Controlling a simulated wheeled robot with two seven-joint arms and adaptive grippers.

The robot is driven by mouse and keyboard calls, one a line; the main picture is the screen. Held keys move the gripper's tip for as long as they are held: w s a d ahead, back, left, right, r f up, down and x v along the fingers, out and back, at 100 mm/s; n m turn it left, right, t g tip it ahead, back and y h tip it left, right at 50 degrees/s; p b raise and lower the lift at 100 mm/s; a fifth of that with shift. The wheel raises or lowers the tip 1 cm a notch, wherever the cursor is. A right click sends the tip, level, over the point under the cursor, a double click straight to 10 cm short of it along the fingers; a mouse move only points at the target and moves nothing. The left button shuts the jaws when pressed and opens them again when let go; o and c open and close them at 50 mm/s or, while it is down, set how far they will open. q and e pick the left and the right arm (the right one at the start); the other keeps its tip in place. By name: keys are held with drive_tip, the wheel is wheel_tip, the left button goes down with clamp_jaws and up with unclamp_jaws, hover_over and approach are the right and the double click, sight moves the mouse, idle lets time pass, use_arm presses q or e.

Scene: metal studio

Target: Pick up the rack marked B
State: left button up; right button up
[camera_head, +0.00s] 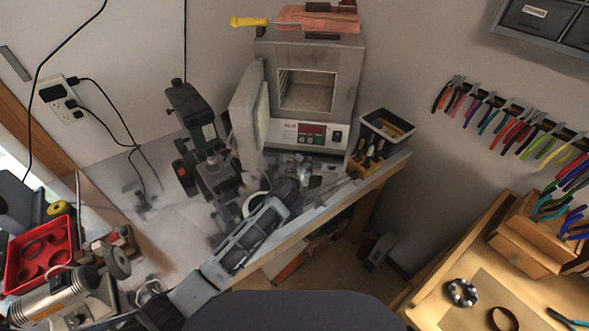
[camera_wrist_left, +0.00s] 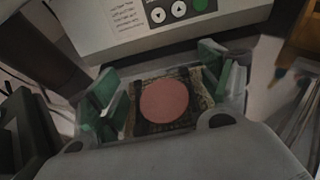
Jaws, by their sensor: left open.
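No mark B can be read in either view, and I cannot tell which thing is the rack. My left gripper (camera_head: 312,174) reaches over the bench in front of the small furnace (camera_head: 313,80). In the left wrist view my left gripper (camera_wrist_left: 163,84) is open, with green-padded fingers spread at both sides. Between and beyond them lies a dark square piece with a flat pink disc (camera_wrist_left: 165,101) on it. No contact between the fingers and this piece is clear. The furnace's control panel also shows just beyond in the wrist view (camera_wrist_left: 150,20). My right gripper is out of view.
The furnace door (camera_head: 247,110) stands open at its left. A microscope-like device (camera_head: 196,140) stands left of my arm. A black bin (camera_head: 387,128) and upright tools stand right of the furnace. A red tray (camera_head: 42,252) is far left. Pliers (camera_head: 515,130) hang on the right wall.

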use_arm(q)
drive_tip(key=shift+c, duration=0.3)
drive_tip(key=c, duration=1)
drive_tip(key=shift+c, duration=0.3)
wheel_tip(320, 180, up, 10)
